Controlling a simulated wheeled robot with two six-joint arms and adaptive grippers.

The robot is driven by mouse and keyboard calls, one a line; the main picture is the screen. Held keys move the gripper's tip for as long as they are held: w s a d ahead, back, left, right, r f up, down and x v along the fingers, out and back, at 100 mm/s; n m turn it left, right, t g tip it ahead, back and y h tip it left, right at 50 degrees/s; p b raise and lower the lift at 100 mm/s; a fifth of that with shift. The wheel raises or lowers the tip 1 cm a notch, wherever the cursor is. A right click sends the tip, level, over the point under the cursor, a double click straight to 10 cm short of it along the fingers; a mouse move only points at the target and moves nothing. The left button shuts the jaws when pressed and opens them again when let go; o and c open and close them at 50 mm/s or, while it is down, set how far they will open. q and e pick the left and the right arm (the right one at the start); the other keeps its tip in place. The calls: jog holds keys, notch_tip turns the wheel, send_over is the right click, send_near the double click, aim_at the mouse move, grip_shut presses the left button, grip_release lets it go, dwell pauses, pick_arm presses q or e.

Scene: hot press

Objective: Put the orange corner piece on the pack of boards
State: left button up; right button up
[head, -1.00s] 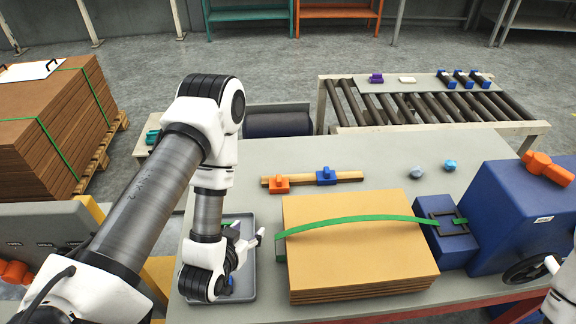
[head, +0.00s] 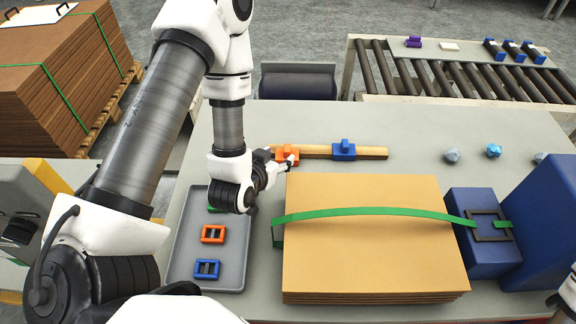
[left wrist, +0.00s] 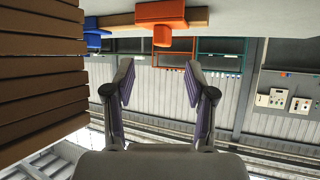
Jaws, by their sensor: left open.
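The orange corner piece (head: 288,155) sits on a wooden strip (head: 318,151) behind the pack of boards, left of a blue piece (head: 344,150). In the left wrist view the orange piece (left wrist: 162,18) is at the top, ahead of the fingers. The pack of boards (head: 365,245) lies on the table with a green strap (head: 375,212) arching over its top. Its layered edges (left wrist: 40,80) fill the left of the wrist view. My left gripper (head: 284,166) is open and empty, close to the orange piece at the pack's back left corner. My right gripper is not in view.
A grey tray (head: 183,262) left of the pack holds an orange buckle (head: 213,234) and a blue buckle (head: 207,269). A blue machine (head: 545,235) stands right of the pack. A roller conveyor (head: 455,75) is behind the table. The table is clear behind the strip.

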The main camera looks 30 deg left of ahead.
aim_at(287, 149)
pick_arm(q)
jog(key=shift+w+a+f+b, duration=0.1)
jog(key=shift+w+f+b, duration=0.35)
jog(key=shift+f+b, duration=0.2)
jog(key=shift+w+r+b, duration=0.1)
jog(key=shift+r+b, duration=0.1)
jog(key=shift+b, duration=0.25)
jog(key=w+f+b, duration=0.1)
jog(key=b, duration=0.2)
jog(key=shift+a+f, duration=0.1)
jog(key=shift+a, duration=0.05)
jog(key=w, duration=0.1)
jog(key=w+p, duration=0.1)
jog(key=w, duration=0.1)
jog(key=shift+a+f, duration=0.3)
jog(key=shift+w+f, duration=0.2)
jog(key=shift+w, duration=0.05)
jog(key=shift+s, duration=0.1)
grip_shut()
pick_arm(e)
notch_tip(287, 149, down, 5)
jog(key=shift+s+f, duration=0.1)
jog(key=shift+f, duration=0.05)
